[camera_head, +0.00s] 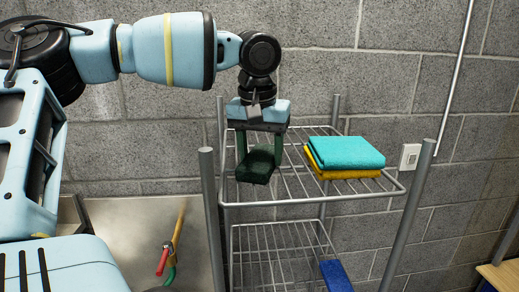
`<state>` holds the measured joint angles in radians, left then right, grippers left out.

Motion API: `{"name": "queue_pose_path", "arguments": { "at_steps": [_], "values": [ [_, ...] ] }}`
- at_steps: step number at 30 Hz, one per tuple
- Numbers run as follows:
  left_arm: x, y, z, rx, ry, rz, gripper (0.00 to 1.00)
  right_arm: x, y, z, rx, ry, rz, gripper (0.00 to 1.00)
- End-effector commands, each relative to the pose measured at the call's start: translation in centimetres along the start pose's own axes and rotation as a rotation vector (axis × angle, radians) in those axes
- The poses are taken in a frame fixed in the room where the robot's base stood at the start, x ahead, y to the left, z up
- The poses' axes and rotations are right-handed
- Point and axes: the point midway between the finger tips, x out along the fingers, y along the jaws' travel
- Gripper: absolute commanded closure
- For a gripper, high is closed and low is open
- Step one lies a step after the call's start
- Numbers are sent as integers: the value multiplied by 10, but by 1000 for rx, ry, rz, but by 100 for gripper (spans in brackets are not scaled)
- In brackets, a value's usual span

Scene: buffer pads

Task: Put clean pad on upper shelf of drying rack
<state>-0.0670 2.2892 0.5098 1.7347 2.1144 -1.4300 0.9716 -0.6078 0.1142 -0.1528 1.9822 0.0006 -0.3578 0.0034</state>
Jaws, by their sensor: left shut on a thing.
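My left gripper (260,150) reaches in from the left, pointing down over the left part of the drying rack's upper shelf (300,195). It is shut on a dark green pad (257,166), which hangs between the fingers. The pad looks close to the shelf wires; I cannot tell whether it touches them. On the right part of the same shelf, a teal folded cloth or pad (346,151) lies on a yellow one (345,173). My right gripper is not in view.
A lower wire shelf (280,240) has a blue item (335,275) at its right. Grey posts (212,220) stand at the rack's corners. A red and yellow handled tool (170,250) is on the grey surface at left. A block wall stands behind.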

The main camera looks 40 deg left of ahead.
Motion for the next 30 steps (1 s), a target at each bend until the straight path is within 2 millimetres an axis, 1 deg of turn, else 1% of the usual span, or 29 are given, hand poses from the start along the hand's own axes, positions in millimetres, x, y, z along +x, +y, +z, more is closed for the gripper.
{"name": "queue_pose_path", "arguments": {
  "at_steps": [8, 9, 13, 23, 26, 30],
  "values": [
    [4, 0, 0, 0, -1, -1, 74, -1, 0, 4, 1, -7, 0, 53],
    [3, 0, 0, 0, -1, -1, 39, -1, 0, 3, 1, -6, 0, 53],
    [3, 0, 0, 0, -1, -1, 22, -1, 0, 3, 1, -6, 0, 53],
    [0, 0, 0, 0, 0, 0, 22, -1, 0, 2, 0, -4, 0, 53],
    [-8, 0, 0, 0, 1, -1, 22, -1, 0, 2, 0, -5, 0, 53],
    [-30, 1, 0, -1, 3, 1, 22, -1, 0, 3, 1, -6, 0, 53]
  ]
}}
